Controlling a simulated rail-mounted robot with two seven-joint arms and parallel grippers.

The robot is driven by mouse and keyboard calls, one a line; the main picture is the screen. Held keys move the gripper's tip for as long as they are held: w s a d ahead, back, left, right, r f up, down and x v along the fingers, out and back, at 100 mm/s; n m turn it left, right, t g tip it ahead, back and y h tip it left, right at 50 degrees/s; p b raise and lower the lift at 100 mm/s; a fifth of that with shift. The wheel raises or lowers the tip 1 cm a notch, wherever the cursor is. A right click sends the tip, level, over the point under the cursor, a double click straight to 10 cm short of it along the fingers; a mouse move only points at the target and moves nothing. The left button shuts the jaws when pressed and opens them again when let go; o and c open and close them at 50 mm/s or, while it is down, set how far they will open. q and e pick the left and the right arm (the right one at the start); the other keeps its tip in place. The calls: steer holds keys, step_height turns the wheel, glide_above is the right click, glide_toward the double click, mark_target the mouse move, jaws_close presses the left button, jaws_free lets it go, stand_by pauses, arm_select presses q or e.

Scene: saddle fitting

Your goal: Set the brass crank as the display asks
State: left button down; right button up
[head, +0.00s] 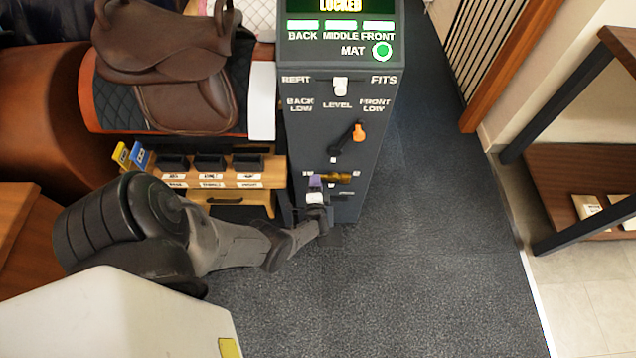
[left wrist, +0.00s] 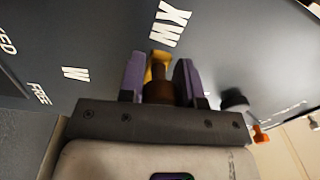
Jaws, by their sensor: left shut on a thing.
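The brass crank (head: 341,178) is low on the front of the dark console (head: 352,205), its amber-brown handle pointing right in the head view. My left gripper (head: 316,181) reaches it from below and left. In the left wrist view the purple fingers of the left gripper (left wrist: 159,78) stand on both sides of the brass crank (left wrist: 158,90) and are shut on it. The fingers hide part of the crank and its markings. The display (head: 340,6) reads LOCKED, above green bars for BACK, MIDDLE and FRONT. My right gripper is out of view.
A black lever with an orange knob (head: 359,131) sits just above the crank. A white switch (head: 340,86) is between REFIT and FITS. A brown saddle (head: 160,45) and a small wooden stand (head: 228,180) are left of the console.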

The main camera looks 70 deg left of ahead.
arm_select(q)
steer(key=shift+w+a+r, duration=0.1)
steer(key=shift+r, duration=0.2)
steer(key=c, duration=1.1)
jaws_free()
steer(key=shift+o, duration=1.4)
steer(key=shift+f, duration=0.1)
steer(key=shift+f, duration=0.1)
steer(key=shift+s+d, duration=0.2)
steer(key=shift+d, duration=0.15)
steer(key=p+v, duration=0.2)
steer(key=v, duration=1.1)
steer(key=shift+p, duration=0.3)
